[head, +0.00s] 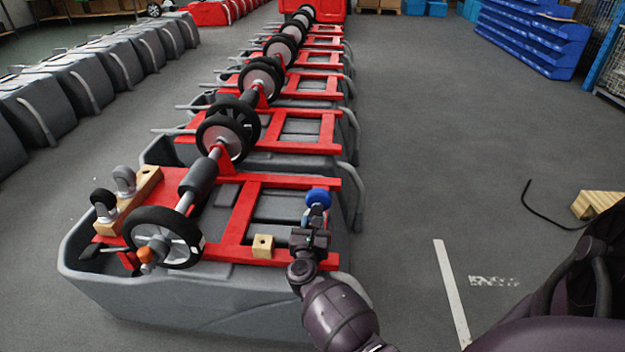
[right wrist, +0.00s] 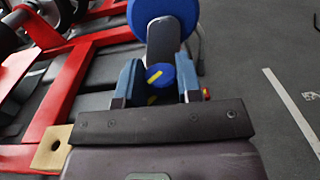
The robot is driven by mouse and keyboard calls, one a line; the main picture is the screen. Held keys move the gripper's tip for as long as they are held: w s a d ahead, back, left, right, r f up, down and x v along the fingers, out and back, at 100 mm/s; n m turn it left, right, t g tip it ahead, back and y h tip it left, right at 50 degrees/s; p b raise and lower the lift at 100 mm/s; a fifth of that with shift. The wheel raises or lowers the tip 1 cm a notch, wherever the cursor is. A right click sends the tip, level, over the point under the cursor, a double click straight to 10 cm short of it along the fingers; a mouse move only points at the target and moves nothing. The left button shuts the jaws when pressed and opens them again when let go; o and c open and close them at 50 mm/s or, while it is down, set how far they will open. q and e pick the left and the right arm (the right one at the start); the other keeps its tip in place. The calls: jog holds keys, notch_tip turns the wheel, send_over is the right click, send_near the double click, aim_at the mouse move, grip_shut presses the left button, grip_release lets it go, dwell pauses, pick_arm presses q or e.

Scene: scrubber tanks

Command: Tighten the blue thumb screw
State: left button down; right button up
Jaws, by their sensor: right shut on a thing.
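The blue thumb screw (right wrist: 161,75) is a small blue knob with a yellow mark, seen in the right wrist view. My right gripper (right wrist: 158,83) is shut on it, with one blue-grey finger on each side. A dark grey bracket and a larger blue wheel (right wrist: 158,18) are just beyond the knob. In the head view my right gripper (head: 315,217) reaches the right end of the nearest red frame, just below the blue wheel (head: 318,197). I cannot make out the knob clearly there. My left gripper is not in view.
The red frame (head: 240,222) lies on a grey tank (head: 190,300). A small wooden block (head: 263,246) sits left of my gripper. A black wheel (head: 160,238) and casters on a wooden block (head: 130,203) are further left. The floor to the right is mostly clear.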

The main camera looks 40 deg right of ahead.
jog(key=shift+d+r, duration=0.1)
dwell(0.3)
jog(key=o, duration=0.7)
jog(key=shift+c, duration=0.2)
